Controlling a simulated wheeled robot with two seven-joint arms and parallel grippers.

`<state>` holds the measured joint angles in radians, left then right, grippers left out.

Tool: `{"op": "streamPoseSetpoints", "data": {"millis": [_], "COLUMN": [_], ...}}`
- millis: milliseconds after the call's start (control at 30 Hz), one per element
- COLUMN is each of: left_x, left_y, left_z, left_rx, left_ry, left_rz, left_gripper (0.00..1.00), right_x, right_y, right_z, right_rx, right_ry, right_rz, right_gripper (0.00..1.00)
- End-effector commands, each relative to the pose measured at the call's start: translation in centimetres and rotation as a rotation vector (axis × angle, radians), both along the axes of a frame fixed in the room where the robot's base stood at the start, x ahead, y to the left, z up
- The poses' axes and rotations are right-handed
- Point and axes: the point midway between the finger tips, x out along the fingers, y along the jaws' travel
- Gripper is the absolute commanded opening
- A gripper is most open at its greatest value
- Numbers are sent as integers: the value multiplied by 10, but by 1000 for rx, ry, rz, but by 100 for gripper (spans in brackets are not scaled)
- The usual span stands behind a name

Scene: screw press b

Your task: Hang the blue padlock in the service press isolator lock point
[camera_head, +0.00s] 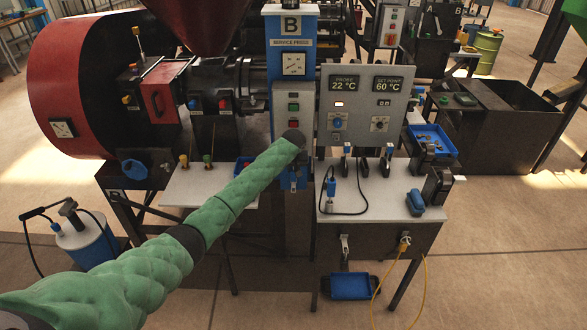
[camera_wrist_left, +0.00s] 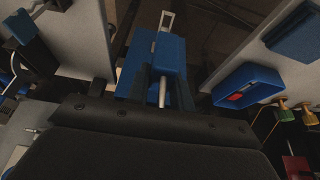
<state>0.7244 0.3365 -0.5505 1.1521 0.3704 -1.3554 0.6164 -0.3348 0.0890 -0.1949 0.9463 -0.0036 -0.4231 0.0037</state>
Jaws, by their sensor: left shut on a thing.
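My left gripper (camera_wrist_left: 160,88) is shut on a blue padlock (camera_wrist_left: 170,52), seen in the left wrist view. A narrow pale metal loop (camera_wrist_left: 166,20) shows beyond the padlock's body, and a short metal rod (camera_wrist_left: 162,95) shows between the fingers. Another blue surface lies beside the padlock; I cannot tell what it belongs to. In the head view my left arm reaches the front of the blue service press column (camera_head: 290,22), just below its push-button box (camera_head: 282,104). The wrist hides much there. I cannot make out the isolator lock point or whether the padlock touches it. My right gripper is not in view.
A grey control panel (camera_head: 361,82) stands right of the column, above a white bench (camera_head: 385,205). A white shelf (camera_head: 190,186) is on the left, with a small blue tray (camera_wrist_left: 248,85) at its inner end. A gap separates shelf and bench. A blue bin (camera_head: 350,287) sits below.

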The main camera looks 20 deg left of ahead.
Motion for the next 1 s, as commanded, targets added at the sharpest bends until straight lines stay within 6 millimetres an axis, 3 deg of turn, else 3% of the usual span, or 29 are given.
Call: {"op": "streamPoseSetpoints", "data": {"millis": [1000], "left_x": [-2], "left_y": [0], "left_z": [2], "left_rx": [0], "left_ry": [-1], "left_rz": [0], "left_gripper": [0], "right_x": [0], "right_y": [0], "right_z": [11], "right_rx": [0], "right_ry": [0], "right_rz": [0], "right_gripper": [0]}}
